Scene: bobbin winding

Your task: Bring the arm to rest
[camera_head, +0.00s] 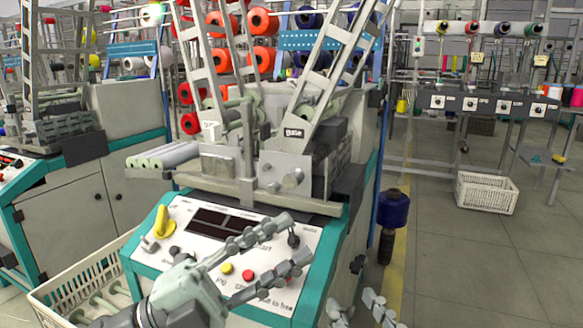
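My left gripper (294,240) comes in from the bottom left, in front of the winding machine's control panel (150,262). Its two fingers are spread and point to the right, with nothing between them. They overlap the right part of the panel in the picture; whether they touch it I cannot tell. My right gripper (354,300) shows only at the bottom edge, right of the machine. Its two fingers point up, stand apart and look empty; the rest of it is out of the picture.
The panel has a yellow knob (160,222) and a red button (248,275). A white basket (85,279) with bobbins stands at the lower left. A dark blue spool (393,208) stands right of the machine. A white crate (487,193) sits on the floor; the floor at right front is clear.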

